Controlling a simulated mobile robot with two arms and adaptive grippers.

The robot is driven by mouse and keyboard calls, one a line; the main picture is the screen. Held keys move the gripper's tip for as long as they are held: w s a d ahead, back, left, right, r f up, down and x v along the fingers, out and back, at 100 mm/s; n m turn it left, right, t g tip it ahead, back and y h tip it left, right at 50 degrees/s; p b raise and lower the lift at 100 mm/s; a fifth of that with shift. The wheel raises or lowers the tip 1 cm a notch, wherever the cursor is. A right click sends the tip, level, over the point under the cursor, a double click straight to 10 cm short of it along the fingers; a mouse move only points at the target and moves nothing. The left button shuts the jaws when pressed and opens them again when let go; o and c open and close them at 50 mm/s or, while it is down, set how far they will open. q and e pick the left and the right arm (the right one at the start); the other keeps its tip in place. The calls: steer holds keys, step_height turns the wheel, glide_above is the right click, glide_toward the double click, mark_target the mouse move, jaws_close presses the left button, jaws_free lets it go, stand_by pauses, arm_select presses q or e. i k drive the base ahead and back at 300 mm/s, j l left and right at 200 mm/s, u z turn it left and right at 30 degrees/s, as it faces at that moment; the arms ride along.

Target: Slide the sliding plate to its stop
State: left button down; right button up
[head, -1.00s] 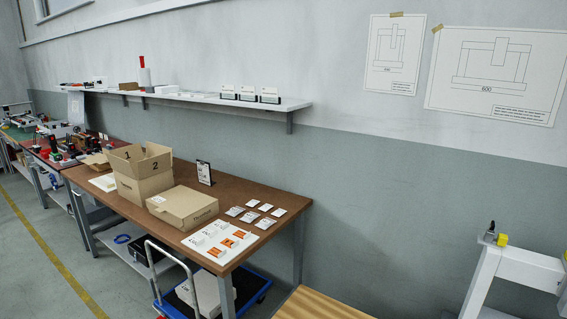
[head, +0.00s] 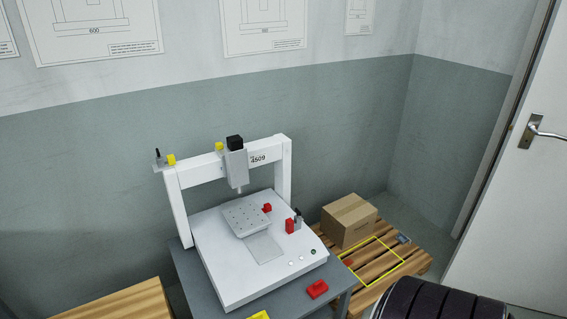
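A white gantry screwdriver machine (head: 220,262) stands on a grey table in the middle of the head view. Its sliding plate (head: 246,217), light grey with several small holes, sits on the machine bed below the gantry. A flat grey strip (head: 264,247) shows on the bed in front of the plate. The screwdriver head (head: 236,163) with a black top hangs from the crossbeam above the plate. A red block (head: 267,208) is at the plate's right edge, and another red part (head: 290,226) stands farther right on the bed. Neither of my grippers is in view.
A red part (head: 317,289) lies at the front of the grey table (head: 270,306). To the right a pallet (head: 412,262) carries a cardboard box (head: 349,219) and a yellow outlined area. A white door (head: 520,190) is at the far right. A wooden surface (head: 120,304) is at lower left.

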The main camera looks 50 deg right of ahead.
mark_target(246, 219)
steer(key=z, duration=1.35)
steer(key=l+u, duration=0.1)
steer(key=u, duration=0.25)
steer(key=i+l+u, duration=0.1)
steer(key=u, duration=0.25)
steer(key=l+u, duration=0.2)
steer(key=u, duration=0.2)
steer(key=l+u, duration=0.15)
steer(key=l, duration=0.35)
steer(key=l+u, duration=0.2)
steer(key=l, duration=0.35)
steer(key=k+l+u, duration=0.15)
steer(key=l, duration=0.35)
steer(key=l+u, duration=0.15)
steer(key=l, duration=0.4)
steer(key=k+l+u, duration=0.15)
steer(key=l, duration=0.35)
